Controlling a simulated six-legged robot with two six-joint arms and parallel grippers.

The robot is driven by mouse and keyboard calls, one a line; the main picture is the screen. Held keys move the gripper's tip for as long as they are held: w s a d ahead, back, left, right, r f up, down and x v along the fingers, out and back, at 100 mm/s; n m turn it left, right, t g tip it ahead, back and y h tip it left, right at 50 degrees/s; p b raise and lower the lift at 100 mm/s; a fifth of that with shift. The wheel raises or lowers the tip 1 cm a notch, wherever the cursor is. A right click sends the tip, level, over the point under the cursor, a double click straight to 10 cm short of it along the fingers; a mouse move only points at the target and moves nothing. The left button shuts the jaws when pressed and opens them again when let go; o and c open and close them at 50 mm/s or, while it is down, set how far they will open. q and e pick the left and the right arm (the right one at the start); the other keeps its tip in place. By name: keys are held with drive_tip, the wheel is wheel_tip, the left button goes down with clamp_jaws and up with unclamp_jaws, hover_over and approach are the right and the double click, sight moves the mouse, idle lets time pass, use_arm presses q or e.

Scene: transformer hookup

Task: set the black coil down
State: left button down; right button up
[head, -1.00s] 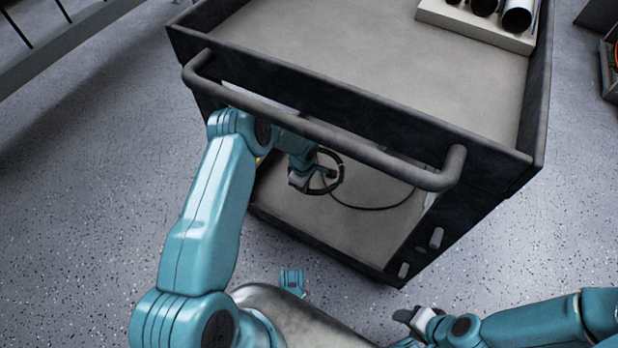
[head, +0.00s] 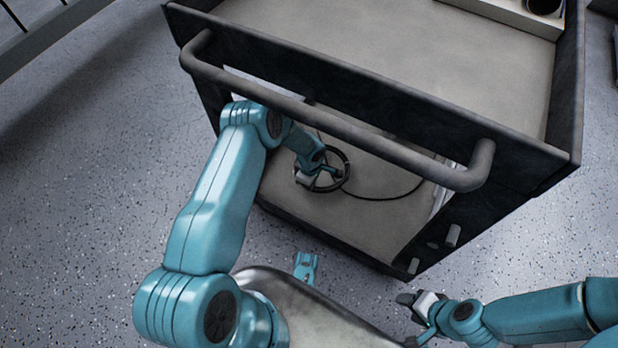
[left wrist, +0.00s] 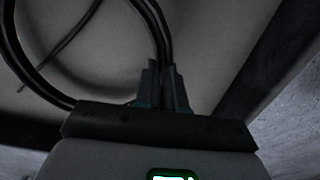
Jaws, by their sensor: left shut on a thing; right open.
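The black coil (head: 346,166) is a ring of black cable at the cart's lower shelf (head: 375,215), with a loose cable tail running to the right. My left gripper (head: 312,178) reaches in under the cart's handle and is shut on the coil. In the left wrist view the left gripper's fingers (left wrist: 162,88) pinch the coil's black strands (left wrist: 158,30), and the coil's loop curves off to the left. I cannot tell whether the coil touches the shelf. My right gripper (head: 408,302) is open and empty, low in front of the cart.
The cart's dark tubular handle (head: 330,120) crosses above my left forearm. The cart's top tray (head: 400,50) has a wide bare surface, with a pale block (head: 510,15) holding a dark tube at its far right. The lower shelf has free room around the coil.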

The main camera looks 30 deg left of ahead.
use_arm(q)
drive_tip(key=shift+w+f, duration=0.1)
drive_tip(key=shift+f, duration=0.15)
drive_tip(key=shift+r, duration=0.15)
drive_tip(key=shift+f+b, duration=0.6)
drive_tip(key=shift+f, duration=0.05)
drive_tip(key=c, duration=1.1)
unclamp_jaws()
drive_tip(key=shift+c, duration=0.2)
drive_tip(key=shift+d+f, duration=0.1)
